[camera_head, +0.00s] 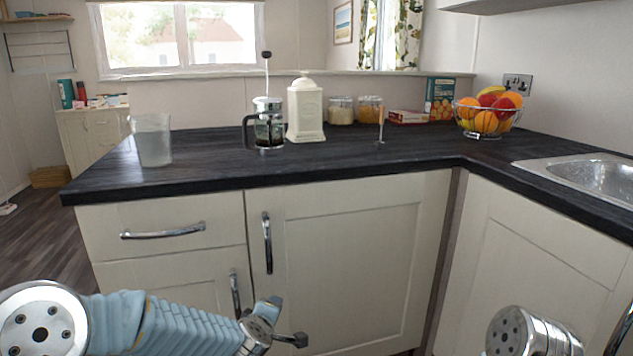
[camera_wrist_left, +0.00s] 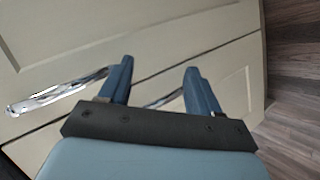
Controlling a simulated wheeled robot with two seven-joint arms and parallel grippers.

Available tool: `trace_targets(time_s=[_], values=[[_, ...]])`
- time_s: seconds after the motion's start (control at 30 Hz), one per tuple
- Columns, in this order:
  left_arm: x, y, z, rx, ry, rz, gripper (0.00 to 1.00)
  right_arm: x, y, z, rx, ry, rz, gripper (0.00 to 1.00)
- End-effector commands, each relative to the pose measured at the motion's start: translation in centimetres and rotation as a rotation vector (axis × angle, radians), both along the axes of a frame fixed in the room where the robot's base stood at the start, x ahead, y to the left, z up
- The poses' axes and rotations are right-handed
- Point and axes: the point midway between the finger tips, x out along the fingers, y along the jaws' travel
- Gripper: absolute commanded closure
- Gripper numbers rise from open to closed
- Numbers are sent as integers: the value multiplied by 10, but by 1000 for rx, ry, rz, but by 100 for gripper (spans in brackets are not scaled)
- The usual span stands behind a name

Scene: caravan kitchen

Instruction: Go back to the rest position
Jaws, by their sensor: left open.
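My left arm comes in from the lower left of the head view, in front of the cabinet and below the counter. My left gripper (camera_head: 284,322) is near the lower door handle there. In the left wrist view my left gripper (camera_wrist_left: 157,80) has its two blue fingers spread apart with nothing between them. Beyond the fingers are the cabinet front (camera_wrist_left: 130,30) and two chrome handles. I cannot tell the exact gap to them. A part of my right arm shows at the bottom right of the head view, but its gripper is out of the picture.
The dark counter (camera_head: 350,158) holds a clear pitcher (camera_head: 152,140), a French press (camera_head: 267,128), a cream canister (camera_head: 305,110), jars, boxes and a fruit bowl (camera_head: 487,114). A sink (camera_head: 590,178) is at right. Drawer handle (camera_head: 163,231) and door handles (camera_head: 267,243) stick out.

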Motion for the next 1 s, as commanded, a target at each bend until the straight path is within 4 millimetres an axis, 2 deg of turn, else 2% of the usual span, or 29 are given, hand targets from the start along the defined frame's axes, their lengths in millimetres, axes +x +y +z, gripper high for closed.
trace_targets(time_s=[0.03,0.1,0.17,0.2,0.27,0.3,0.4,0.5,0.63,0.77,1.0], values=[[-13,1,-40,59,68,-66,37,0,0,0,0,0,0,57],[-36,2,-90,136,153,-171,37,0,0,0,0,0,0,57],[-59,2,-129,190,225,-266,37,0,0,0,0,0,0,57],[-77,3,-154,223,273,-331,37,0,0,0,0,0,0,57],[-108,3,-189,261,348,-434,37,0,0,0,0,0,0,57],[-130,3,-210,282,395,-505,37,0,0,0,0,0,0,57],[-187,3,-253,314,501,-677,37,0,0,0,0,0,0,57],[-238,3,-280,323,582,-828,37,0,0,0,0,0,0,57],[-285,3,-297,315,645,-963,37,0,0,0,0,0,0,57],[-304,2,-302,308,668,-1021,37,0,0,0,0,0,0,57],[-306,2,-302,309,668,-1026,37,0,0,0,0,0,0,57]])
